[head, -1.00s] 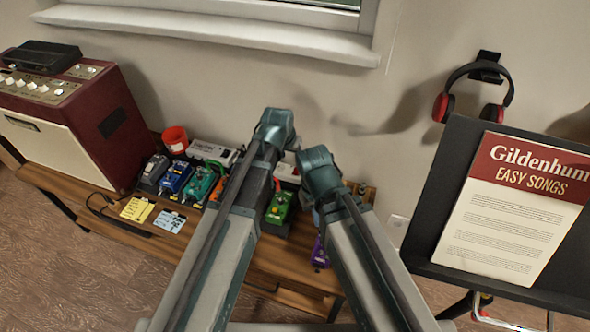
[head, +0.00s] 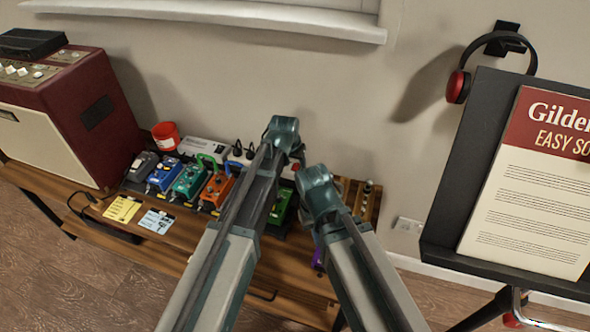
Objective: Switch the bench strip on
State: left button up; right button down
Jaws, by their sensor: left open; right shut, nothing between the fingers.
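The bench strip, a long white power strip (head: 203,146), lies along the back of the wooden bench against the wall. Dark plugs stand in its middle. My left arm crosses in front of its right part, and a small red spot shows there beside the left gripper. I cannot make out the switch's position. My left gripper (head: 295,152) is open and empty, over the strip's right part; its fingers are mostly hidden by my arm. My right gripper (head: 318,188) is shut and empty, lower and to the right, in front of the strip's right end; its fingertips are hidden.
Several coloured pedals, including a blue pedal (head: 163,175) and an orange pedal (head: 216,189), stand before the strip. A red cup (head: 165,136) and a maroon amplifier (head: 75,120) are at left. A music stand (head: 462,190) is at right, below headphones (head: 459,86).

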pick_arm(q)
jog(key=shift+f, duration=0.15)
pick_arm(e)
jog(key=shift+f, duration=0.1)
pick_arm(q)
grip_shut()
jog(key=shift+w+d+r+g+p, duration=0.25)
jog(key=shift+w+g+p, duration=0.25)
jog(key=shift+g+p, duration=0.15)
pick_arm(e)
jog(key=shift+r, duration=0.65)
pick_arm(q)
jog(key=shift+w+g+y, duration=0.2)
jog(key=shift+g+y, duration=0.2)
jog(key=shift+g, duration=0.15)
pick_arm(e)
jog(key=shift+r, duration=0.25)
pick_arm(q)
jog(key=shift+s+f+g+p, duration=0.15)
jog(key=shift+g+p, duration=0.15)
jog(key=shift+g, duration=0.3)
grip_release()
